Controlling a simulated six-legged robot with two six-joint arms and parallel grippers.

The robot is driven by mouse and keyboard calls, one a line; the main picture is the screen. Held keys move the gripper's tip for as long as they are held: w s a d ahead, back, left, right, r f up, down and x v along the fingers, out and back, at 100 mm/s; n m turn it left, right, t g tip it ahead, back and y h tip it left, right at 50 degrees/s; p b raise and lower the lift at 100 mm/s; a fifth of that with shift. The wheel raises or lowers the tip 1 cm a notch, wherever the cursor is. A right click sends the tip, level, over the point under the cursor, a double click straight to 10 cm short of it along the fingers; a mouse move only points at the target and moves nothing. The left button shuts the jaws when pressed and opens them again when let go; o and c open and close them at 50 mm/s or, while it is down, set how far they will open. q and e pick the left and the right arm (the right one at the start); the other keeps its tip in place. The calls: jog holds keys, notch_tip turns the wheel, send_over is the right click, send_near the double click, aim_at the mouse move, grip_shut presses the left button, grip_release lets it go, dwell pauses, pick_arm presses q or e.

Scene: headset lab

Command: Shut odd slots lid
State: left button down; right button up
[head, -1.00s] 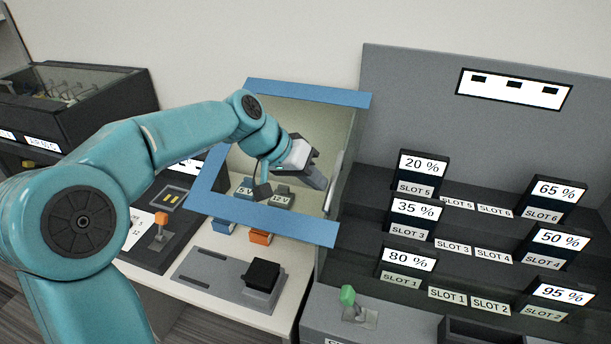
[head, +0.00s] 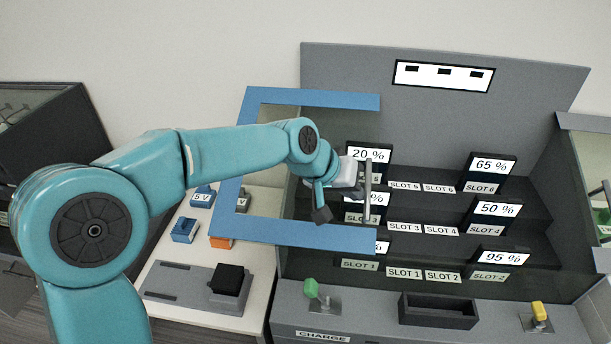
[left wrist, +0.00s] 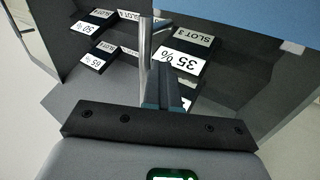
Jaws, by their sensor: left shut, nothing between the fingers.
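The odd slots lid (head: 300,238) is a clear panel with a blue frame and an upright silver handle (head: 367,190) near its right end. It stands partly across the left side of the charging rack, in front of part of the odd slots, and its left part sticks out past the rack. My left gripper (head: 358,190) is shut and empty, just left of the handle. In the left wrist view the closed fingers (left wrist: 162,92) are beside the handle post (left wrist: 147,50); I cannot tell if they touch. The 35 % module (left wrist: 178,60) shows beyond. My right gripper is out of view.
A second lid with a handle (head: 606,192) stands at the far right. Green (head: 311,288) and yellow (head: 538,311) levers and a dark bin (head: 438,311) are along the rack's front. A white table (head: 180,260) with battery blocks is at left.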

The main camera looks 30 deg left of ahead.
pick_arm(q)
jog(key=w+d+p, duration=0.2)
jog(key=d, duration=0.5)
jog(key=w+d+p, duration=0.2)
jog(key=d, duration=0.5)
jog(key=shift+w, duration=0.25)
